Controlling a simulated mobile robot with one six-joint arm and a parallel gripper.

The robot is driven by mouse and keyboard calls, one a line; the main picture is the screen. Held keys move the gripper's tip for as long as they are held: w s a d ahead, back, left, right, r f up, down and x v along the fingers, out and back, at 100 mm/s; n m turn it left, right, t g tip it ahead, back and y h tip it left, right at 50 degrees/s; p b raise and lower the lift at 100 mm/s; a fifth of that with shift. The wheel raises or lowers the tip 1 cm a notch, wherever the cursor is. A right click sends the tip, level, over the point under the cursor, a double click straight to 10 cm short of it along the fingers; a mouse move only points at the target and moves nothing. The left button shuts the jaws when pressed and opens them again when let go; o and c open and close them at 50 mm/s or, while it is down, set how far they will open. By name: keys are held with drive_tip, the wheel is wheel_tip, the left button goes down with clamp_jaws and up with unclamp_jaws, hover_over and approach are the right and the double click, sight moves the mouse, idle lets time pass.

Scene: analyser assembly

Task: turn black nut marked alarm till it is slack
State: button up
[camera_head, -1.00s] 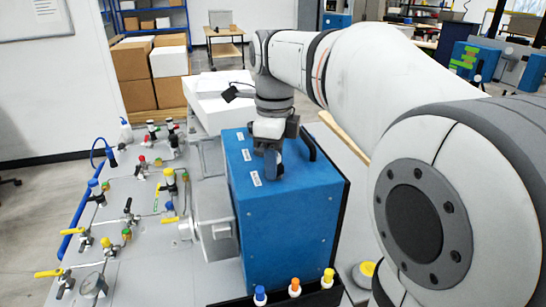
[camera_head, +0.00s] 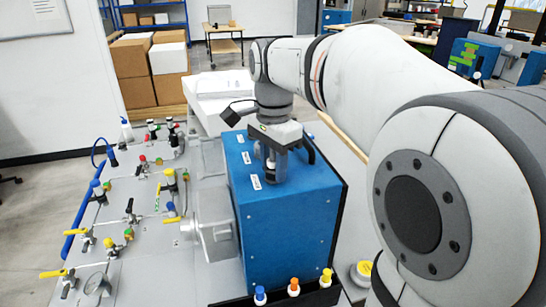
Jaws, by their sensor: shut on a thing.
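The blue analyser box (camera_head: 290,225) stands in the middle, with several small white labels (camera_head: 256,182) on its top, too small to read. My gripper (camera_head: 273,172) points down at the box top, beside the labels. Its jaws are shut on a small dark part, which I take to be the black nut (camera_head: 271,164). The fingers hide most of the nut, so I cannot tell how tight it sits or read its marking.
A black handle (camera_head: 310,150) is on the box top, close to the right of my gripper. A grey panel (camera_head: 130,245) with several valves and fittings lies to the left. Blue, orange and yellow-capped bottles (camera_head: 293,288) stand in front.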

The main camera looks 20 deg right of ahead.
drive_tip(key=n+p, duration=0.1)
drive_tip(key=n, duration=0.5)
drive_tip(key=shift+n, duration=0.3)
drive_tip(key=n+p, duration=0.1)
drive_tip(key=n, duration=0.5)
drive_tip(key=shift+n, duration=0.4)
drive_tip(key=shift+f, duration=0.1)
drive_tip(key=o, duration=0.9)
